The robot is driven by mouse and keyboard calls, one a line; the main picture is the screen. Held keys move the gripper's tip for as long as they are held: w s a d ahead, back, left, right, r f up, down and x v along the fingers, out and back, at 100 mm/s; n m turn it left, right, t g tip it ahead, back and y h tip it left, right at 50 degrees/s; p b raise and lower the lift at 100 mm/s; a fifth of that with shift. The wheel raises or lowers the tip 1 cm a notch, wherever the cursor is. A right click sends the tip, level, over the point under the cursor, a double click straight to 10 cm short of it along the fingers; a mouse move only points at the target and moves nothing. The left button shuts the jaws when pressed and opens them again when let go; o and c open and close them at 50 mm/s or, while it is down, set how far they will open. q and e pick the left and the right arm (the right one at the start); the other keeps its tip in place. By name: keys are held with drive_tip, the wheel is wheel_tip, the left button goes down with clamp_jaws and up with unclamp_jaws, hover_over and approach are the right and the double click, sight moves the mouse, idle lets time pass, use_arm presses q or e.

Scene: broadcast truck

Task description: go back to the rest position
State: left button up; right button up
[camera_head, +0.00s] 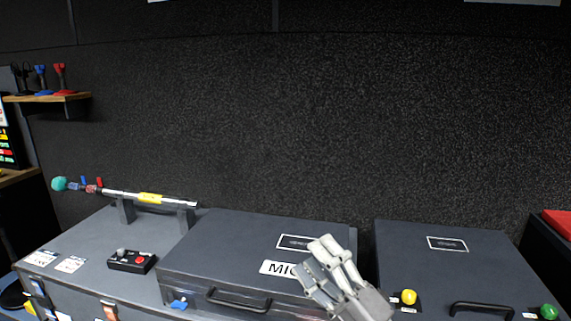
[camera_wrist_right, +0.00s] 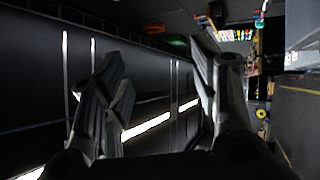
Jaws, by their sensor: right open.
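My right gripper (camera_head: 322,268) shows at the bottom of the head view, in front of the closed dark case (camera_head: 215,250) labelled "MIC". It covers part of that label. In the right wrist view, the fingers of my right gripper (camera_wrist_right: 160,95) stand apart with nothing between them. My left gripper is not in view.
A second dark case (camera_head: 450,262) stands at the right, with a yellow knob (camera_head: 408,297) and a green knob (camera_head: 548,311) near its front. At the left are a boom pole (camera_head: 150,198) on a stand and a small control box (camera_head: 131,261). A shelf (camera_head: 50,97) holds several stands.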

drive_tip(key=s+d+f+m+g+h, duration=0.1)
drive_tip(key=s+d+f+m+h, duration=0.1)
drive_tip(key=d+f+m+h, duration=0.6)
drive_tip(key=s+d+f+m+g+h, duration=0.1)
drive_tip(key=d+f+m+h, duration=0.5)
drive_tip(key=f+m, duration=0.4)
drive_tip(key=s+f+m+g, duration=0.3)
drive_tip(key=s+f+g, duration=0.4)
drive_tip(key=s, duration=0.5)
drive_tip(key=s+f+m+g, duration=0.2)
drive_tip(key=s+f+g, duration=0.3)
drive_tip(key=s+f, duration=0.55)
wheel_tip(320, 180, down, 24)
drive_tip(key=s+g, duration=0.1)
drive_tip(key=s, duration=0.2)
drive_tip(key=s+d+f, duration=0.2)
drive_tip(key=s+f, duration=0.6)
drive_tip(key=s+d+f+g, duration=0.1)
drive_tip(key=s+f, duration=0.7)
drive_tip(key=shift+s+d+g+h+p, duration=0.15)
drive_tip(key=shift+d+g+h+p, duration=0.15)
drive_tip(key=shift+d+h, duration=0.1)
